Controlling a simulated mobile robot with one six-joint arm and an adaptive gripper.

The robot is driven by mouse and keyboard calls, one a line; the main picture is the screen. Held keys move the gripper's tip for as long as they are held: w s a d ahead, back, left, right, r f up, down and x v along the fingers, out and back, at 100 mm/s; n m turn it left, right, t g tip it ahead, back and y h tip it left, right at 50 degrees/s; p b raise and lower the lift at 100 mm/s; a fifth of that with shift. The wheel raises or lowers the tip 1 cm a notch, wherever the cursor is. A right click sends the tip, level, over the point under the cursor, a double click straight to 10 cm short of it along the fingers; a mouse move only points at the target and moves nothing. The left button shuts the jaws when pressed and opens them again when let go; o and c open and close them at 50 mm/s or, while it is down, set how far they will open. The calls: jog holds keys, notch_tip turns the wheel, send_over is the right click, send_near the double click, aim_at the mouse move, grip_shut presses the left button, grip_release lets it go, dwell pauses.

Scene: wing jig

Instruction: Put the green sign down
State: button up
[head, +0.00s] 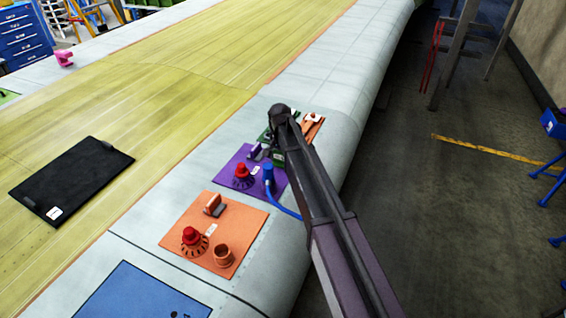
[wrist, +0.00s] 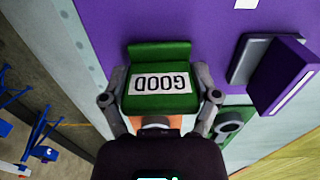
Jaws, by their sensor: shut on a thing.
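The green sign (wrist: 160,104) has a white label reading GOOD, upside down in the wrist view. My gripper (wrist: 162,90) is shut on it, with one finger at each side. In the head view the sign (head: 279,159) shows as a small green piece beneath the end of my arm, by the far right of the purple mat (head: 275,187). The purple mat also lies behind the sign in the wrist view (wrist: 100,20). I cannot tell whether the sign touches a surface.
A purple block (wrist: 282,75) on a grey base stands close right of the sign. The purple mat holds a red-knobbed part (head: 242,172) and a blue part with a hose (head: 268,175). An orange mat (head: 236,262) with several parts lies nearer. A black mat (head: 72,180) lies left.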

aim_at(280, 152)
jog(key=shift+f, duration=0.15)
jog(key=o, duration=1)
jog(key=shift+c, duration=0.2)
jog(key=shift+r, duration=0.2)
notch_tip(280, 152, up, 12)
jog(key=p, duration=1.2)
dwell(0.4)
jog(key=shift+s+d, duration=0.1)
jog(key=shift+d, duration=0.05)
jog(key=s+d+n, duration=0.4)
jog(key=s+d, duration=1.9)
jog(key=s, duration=0.2)
jog(key=shift+s+d, duration=0.2)
jog(key=shift+d, duration=0.2)
